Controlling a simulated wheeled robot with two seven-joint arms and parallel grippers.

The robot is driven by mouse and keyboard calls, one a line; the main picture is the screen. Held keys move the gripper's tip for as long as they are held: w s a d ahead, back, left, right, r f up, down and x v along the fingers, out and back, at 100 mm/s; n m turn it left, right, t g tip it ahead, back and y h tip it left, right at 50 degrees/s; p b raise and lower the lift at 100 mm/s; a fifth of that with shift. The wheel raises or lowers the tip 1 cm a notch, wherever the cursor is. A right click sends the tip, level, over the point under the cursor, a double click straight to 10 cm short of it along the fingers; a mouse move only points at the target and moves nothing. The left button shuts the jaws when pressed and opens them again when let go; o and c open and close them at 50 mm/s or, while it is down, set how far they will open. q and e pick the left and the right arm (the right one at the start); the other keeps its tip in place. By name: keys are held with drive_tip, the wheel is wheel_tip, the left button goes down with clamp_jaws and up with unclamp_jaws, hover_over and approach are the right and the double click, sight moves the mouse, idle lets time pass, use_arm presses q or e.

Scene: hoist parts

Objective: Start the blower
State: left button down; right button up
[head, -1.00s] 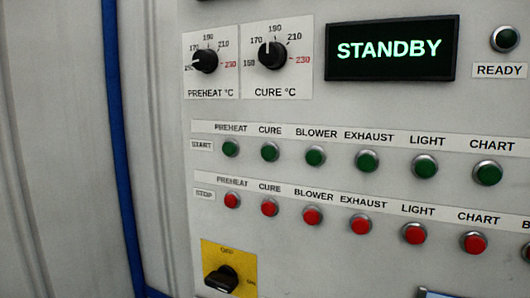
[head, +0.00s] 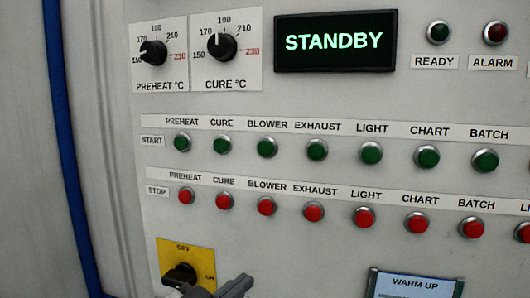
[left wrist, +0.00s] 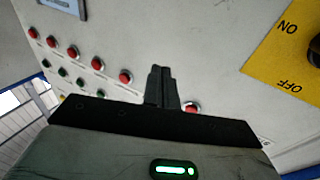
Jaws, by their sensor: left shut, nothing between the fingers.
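The green BLOWER start button (head: 267,147) is third from the left in the START row on the panel. The red BLOWER stop button (head: 266,206) sits below it. The display (head: 335,41) reads STANDBY. My left gripper (head: 238,284) shows at the bottom edge of the head view, below the STOP row and just right of the black rotary switch (head: 181,275). In the left wrist view its fingers (left wrist: 162,72) are shut together and empty, in front of the panel. A red button (left wrist: 192,107) shows beside them, partly hidden. My right gripper is not in view.
The PREHEAT (head: 153,52) and CURE (head: 221,45) dials are at upper left. The yellow switch plate (head: 185,252) is at lower left, and a WARM UP screen (head: 414,284) at lower right. Other START and STOP buttons sit close on both sides of the BLOWER pair.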

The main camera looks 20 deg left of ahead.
use_arm(q)
drive_tip(key=s+r+m+h, duration=0.2)
drive_tip(key=r+m+h, duration=0.1)
drive_tip(key=r, duration=0.7)
drive_tip(key=s+d+r+m+h, duration=0.1)
drive_tip(key=r+h, duration=0.3)
drive_tip(key=r, duration=0.6)
drive_tip(key=shift+s+r+m+t+h, duration=0.3)
drive_tip(key=shift+s+r+m+t, duration=0.1)
drive_tip(key=shift+s+m, duration=0.45)
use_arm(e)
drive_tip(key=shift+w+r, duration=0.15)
use_arm(q)
drive_tip(key=shift+w, duration=0.25)
drive_tip(key=b, duration=0.2)
approach(266, 148)
drive_tip(key=w+d+r, duration=0.2)
drive_tip(key=d+r, duration=0.2)
drive_tip(key=d, duration=0.1)
drive_tip(key=shift+w+a+f, duration=0.15)
drive_tip(key=shift+w+a, duration=0.05)
drive_tip(key=shift+w, duration=0.1)
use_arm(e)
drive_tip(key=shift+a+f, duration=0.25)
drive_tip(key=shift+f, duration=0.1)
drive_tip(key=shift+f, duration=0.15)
use_arm(q)
drive_tip(key=shift+w, duration=0.1)
